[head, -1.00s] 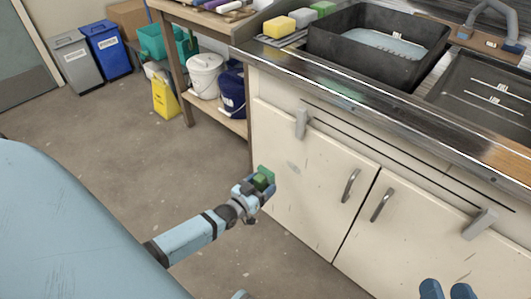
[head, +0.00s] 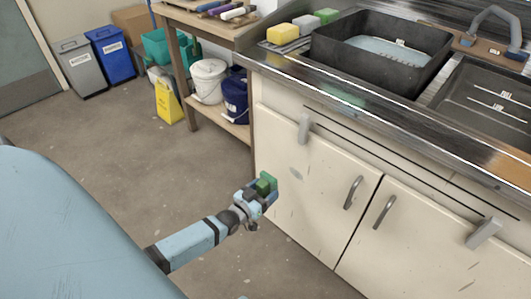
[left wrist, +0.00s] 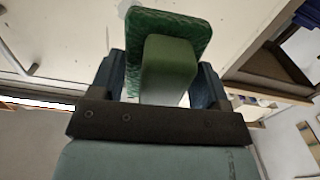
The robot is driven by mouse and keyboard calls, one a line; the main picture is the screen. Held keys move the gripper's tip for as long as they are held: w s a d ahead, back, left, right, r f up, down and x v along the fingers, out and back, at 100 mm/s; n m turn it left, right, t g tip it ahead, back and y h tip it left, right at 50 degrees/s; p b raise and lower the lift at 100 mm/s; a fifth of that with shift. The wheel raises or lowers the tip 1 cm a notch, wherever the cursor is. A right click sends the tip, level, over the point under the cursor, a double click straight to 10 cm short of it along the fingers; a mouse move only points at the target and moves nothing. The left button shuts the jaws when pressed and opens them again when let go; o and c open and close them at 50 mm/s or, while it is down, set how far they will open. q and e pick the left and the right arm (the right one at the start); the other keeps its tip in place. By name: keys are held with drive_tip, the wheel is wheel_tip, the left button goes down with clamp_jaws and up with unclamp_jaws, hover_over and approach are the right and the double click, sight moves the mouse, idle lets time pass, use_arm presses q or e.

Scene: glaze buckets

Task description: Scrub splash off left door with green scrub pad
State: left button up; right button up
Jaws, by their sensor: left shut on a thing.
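My left gripper (head: 262,193) is shut on the green scrub pad (head: 267,183), in front of the lower left part of the left door (head: 315,190). In the left wrist view the pad (left wrist: 168,65) shows as a green block with a wider rough plate, held between blue fingers. A faint greyish splash (head: 296,173) marks the left door above and right of the pad. I cannot tell whether the pad touches the door. My right gripper does not show in the head view.
The counter holds a black basin (head: 380,50) with water and a yellow sponge (head: 283,33). Door handles (head: 352,192) and a grey bracket (head: 304,128) stick out from the cabinet. Buckets (head: 208,80) and a yellow floor sign (head: 168,100) stand left. The floor before the cabinet is clear.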

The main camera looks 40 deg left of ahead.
sight(289, 170)
use_arm(q)
drive_tip(key=shift+w, duration=0.25)
drive_tip(key=shift+w+d+f+b, duration=0.1)
drive_tip(key=shift+w+b, duration=0.15)
drive_tip(key=shift+w, duration=0.85)
drive_tip(key=shift+w+d+r+b, duration=0.1)
drive_tip(key=shift+w+b, duration=0.15)
drive_tip(key=shift+w, duration=0.85)
drive_tip(key=shift+w+d+f+b, duration=0.1)
drive_tip(key=shift+w+b, duration=0.15)
drive_tip(key=shift+w, duration=0.85)
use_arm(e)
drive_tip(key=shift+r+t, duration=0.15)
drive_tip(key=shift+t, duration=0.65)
use_arm(q)
drive_tip(key=shift+w+b, duration=0.3)
drive_tip(key=shift+w, duration=0.7)
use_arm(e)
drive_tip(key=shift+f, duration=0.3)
use_arm(q)
drive_tip(key=shift+d, duration=0.2)
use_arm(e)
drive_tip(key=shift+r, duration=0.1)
